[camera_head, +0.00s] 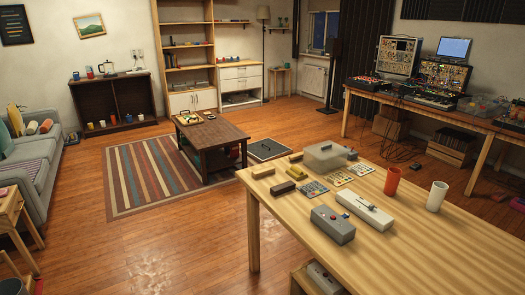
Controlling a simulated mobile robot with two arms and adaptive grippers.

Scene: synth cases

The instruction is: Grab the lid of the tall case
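The tall case (398,56) seems to be the upright case full of modules at the back of the desk (440,108) on the right. Its front is open and no lid shows on it. A flat dark square panel (266,150) lies on the floor between the coffee table and the near wooden table; I cannot tell whether it is a lid. Neither of my grippers is in view.
The near wooden table (430,245) holds a grey lidded box (325,156), a grey device (332,224), a white device (364,210), a red cup (392,181) and a white cup (436,196). A coffee table (212,132) stands on a striped rug (130,185). Floor is open at left front.

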